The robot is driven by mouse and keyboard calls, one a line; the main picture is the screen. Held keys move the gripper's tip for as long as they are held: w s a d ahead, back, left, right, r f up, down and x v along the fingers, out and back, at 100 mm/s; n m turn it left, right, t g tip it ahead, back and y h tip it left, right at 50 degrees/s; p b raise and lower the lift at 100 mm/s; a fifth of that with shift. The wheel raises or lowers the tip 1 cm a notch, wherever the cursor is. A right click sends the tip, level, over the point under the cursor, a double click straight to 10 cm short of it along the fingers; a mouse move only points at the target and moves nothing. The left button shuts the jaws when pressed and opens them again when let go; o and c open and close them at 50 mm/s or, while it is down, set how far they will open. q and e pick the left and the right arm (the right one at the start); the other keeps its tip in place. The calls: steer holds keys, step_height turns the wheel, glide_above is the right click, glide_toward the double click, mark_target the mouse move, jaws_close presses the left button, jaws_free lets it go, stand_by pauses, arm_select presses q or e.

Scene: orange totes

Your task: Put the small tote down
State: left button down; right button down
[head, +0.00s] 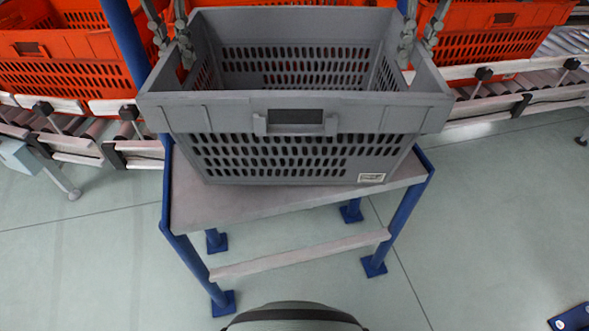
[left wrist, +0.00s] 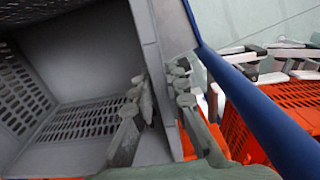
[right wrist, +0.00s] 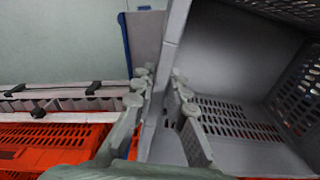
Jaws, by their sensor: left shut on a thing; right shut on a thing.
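The small tote (head: 300,112) is a grey crate with slotted walls, upright and empty in the head view. It is over a grey shelf with blue posts (head: 200,205); I cannot tell whether its base touches the shelf. My left gripper (head: 183,48) is shut on the tote's left side wall; in the left wrist view its fingers (left wrist: 165,90) straddle that wall. My right gripper (head: 408,45) is shut on the right side wall; in the right wrist view its fingers (right wrist: 158,88) straddle it. The tote hides the back of the shelf.
Orange totes stand on a roller conveyor behind, at the left (head: 70,75) and right (head: 490,45). Blue posts rise close beside the tote. A pale lower bar (head: 300,259) crosses the stand's front.

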arm_select(q)
steer(key=shift+a+f, duration=0.15)
arm_select(e)
steer(key=shift+d+f, duration=0.1)
steer(key=shift+f, duration=0.05)
arm_select(q)
steer(key=shift+f, duration=0.2)
arm_select(e)
steer(key=shift+f, duration=0.2)
